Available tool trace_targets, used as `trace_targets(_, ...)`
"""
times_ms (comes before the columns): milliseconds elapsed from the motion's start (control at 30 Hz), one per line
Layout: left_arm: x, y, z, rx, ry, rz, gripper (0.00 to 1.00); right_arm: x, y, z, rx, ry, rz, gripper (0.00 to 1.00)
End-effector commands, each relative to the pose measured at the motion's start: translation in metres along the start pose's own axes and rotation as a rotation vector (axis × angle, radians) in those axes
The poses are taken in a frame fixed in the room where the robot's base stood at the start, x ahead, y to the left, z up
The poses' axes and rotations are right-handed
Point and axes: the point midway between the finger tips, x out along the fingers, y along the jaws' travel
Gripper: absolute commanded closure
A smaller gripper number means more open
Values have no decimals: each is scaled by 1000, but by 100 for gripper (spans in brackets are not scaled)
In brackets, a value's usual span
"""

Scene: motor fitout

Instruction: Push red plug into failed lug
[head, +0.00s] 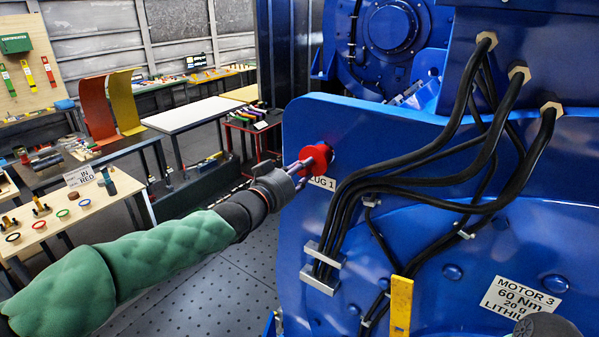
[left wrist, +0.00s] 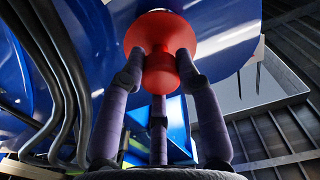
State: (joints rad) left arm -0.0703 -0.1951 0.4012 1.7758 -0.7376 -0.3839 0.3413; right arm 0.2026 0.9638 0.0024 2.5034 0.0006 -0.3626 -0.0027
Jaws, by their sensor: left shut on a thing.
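The red plug (head: 317,157) is at the edge of the big blue motor plate (head: 400,130), over a dark opening that shows as a thin rim on its right. A label (head: 322,183) ending in "UG 1" is just below it. My left gripper (head: 301,169) comes in from the left, shut on the plug. How deep the plug sits is hidden.
Black cables (head: 400,185) run down the plate to a metal clamp (head: 323,268). A yellow bar (head: 401,305) and a "MOTOR 3" label (head: 521,297) are lower. A table (head: 75,215) with coloured rings and a card "IN RED" (head: 79,177) stands left. The floor between is clear.

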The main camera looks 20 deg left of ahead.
Motion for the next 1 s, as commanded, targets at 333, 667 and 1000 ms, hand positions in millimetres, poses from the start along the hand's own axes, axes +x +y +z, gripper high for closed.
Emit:
trace_targets(333, 8, 0, -1, 0, 2, 0, 100, 1, 0, 0, 0, 0, 0, 44)
trace_targets(667, 15, 0, -1, 0, 1, 0, 100, 2, 0, 0, 0, 0, 0, 44)
trace_targets(1000, 22, 0, -1, 0, 1, 0, 100, 2, 1, 0, 0, 0, 0, 44)
